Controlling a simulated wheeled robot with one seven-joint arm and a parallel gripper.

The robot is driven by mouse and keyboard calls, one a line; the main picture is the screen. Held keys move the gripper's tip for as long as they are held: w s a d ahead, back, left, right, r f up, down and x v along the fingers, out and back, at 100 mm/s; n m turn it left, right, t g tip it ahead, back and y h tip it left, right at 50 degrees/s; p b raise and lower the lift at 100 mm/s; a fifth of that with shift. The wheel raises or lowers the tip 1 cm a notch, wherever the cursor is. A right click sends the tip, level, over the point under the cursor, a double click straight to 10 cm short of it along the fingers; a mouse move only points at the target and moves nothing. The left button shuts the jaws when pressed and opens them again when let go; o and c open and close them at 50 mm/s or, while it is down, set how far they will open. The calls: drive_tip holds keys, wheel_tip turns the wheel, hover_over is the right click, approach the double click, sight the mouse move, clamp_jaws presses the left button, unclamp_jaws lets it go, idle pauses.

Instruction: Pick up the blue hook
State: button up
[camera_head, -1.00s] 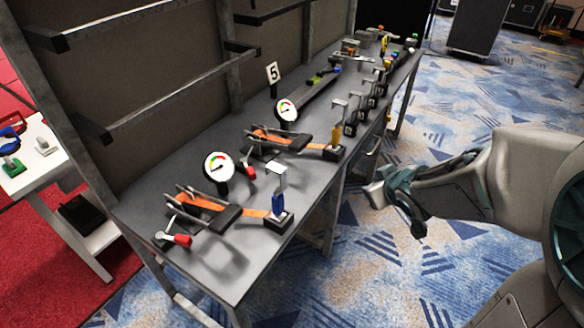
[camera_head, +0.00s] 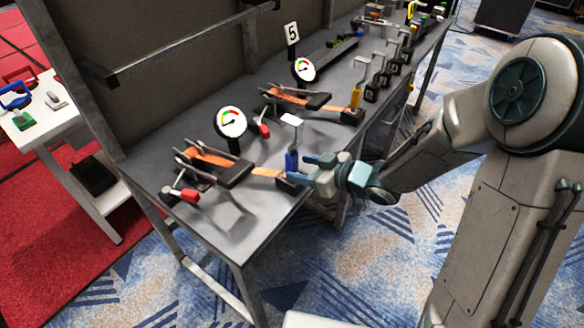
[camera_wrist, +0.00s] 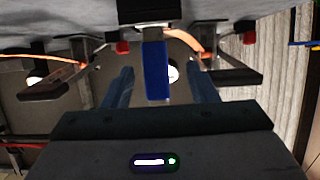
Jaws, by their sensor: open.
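The blue hook (camera_head: 292,161) stands upright in a dark block at the table's right edge, with a pale flat top above its blue part. In the wrist view the blue hook (camera_wrist: 155,70) shows between my two fingers, with a gap on each side. My gripper (camera_head: 303,168) is open and level beside the hook, coming from the right. In the wrist view my gripper (camera_wrist: 160,80) has both fingers apart and holds nothing. The fingers partly cover the hook's base in the head view.
An orange strap (camera_head: 265,172) with dark clamp parts lies left of the hook. A round gauge (camera_head: 231,122) and a red-handled piece (camera_head: 188,195) stand near. A yellow hook (camera_head: 356,97) stands farther back. The grey table's front corner (camera_head: 235,235) is bare.

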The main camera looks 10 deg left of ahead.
sight(287, 165)
drive_tip(key=x, duration=0.3)
drive_tip(key=b+x, duration=0.1)
drive_tip(key=x, duration=0.2)
drive_tip(key=shift+w+f, duration=0.3)
drive_tip(key=shift+w, duration=0.05)
clamp_jaws()
drive_tip(key=shift+r, duration=0.1)
